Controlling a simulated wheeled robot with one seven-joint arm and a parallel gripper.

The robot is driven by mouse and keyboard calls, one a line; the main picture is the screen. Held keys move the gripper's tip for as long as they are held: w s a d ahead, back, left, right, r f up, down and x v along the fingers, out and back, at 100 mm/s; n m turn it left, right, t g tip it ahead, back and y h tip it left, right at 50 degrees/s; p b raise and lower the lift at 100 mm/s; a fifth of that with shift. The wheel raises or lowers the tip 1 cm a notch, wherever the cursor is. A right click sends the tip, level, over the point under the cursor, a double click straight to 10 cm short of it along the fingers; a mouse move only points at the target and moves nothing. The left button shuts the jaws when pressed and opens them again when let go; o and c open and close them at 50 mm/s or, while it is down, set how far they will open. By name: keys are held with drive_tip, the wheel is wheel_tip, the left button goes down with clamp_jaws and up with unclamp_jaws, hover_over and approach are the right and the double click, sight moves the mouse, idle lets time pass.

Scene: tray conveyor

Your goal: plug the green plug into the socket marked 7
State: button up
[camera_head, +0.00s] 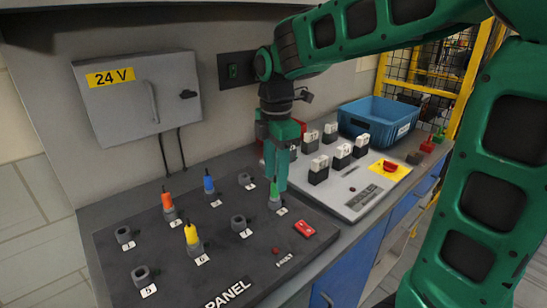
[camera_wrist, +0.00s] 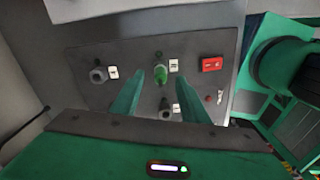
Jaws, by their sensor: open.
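The green plug (camera_head: 274,192) stands upright in the socket marked 8 on the dark panel (camera_head: 215,265). It also shows in the wrist view (camera_wrist: 161,74), in line with the gap between my fingertips. My gripper (camera_head: 279,178) points down at the green plug and is open. Its two fingers (camera_wrist: 160,71) appear to either side of the plug, with no clear contact. The socket marked 7 (camera_head: 238,222) is an empty grey ring on the same panel, beside the plug's socket toward the lower left. It appears below the plug in the wrist view (camera_wrist: 165,112).
An orange plug (camera_head: 168,203), a blue plug (camera_head: 208,184) and a yellow plug (camera_head: 191,234) stand in other sockets. A red switch (camera_head: 304,229) lies right of the green plug. A light panel with black-and-white blocks (camera_head: 361,195) and a blue crate (camera_head: 378,120) are farther right.

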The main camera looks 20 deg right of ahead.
drive_tip(key=shift+f, duration=2.15)
clamp_jaws()
drive_tip(key=shift+r, duration=1.75)
drive_tip(key=shift+r, duration=1.9)
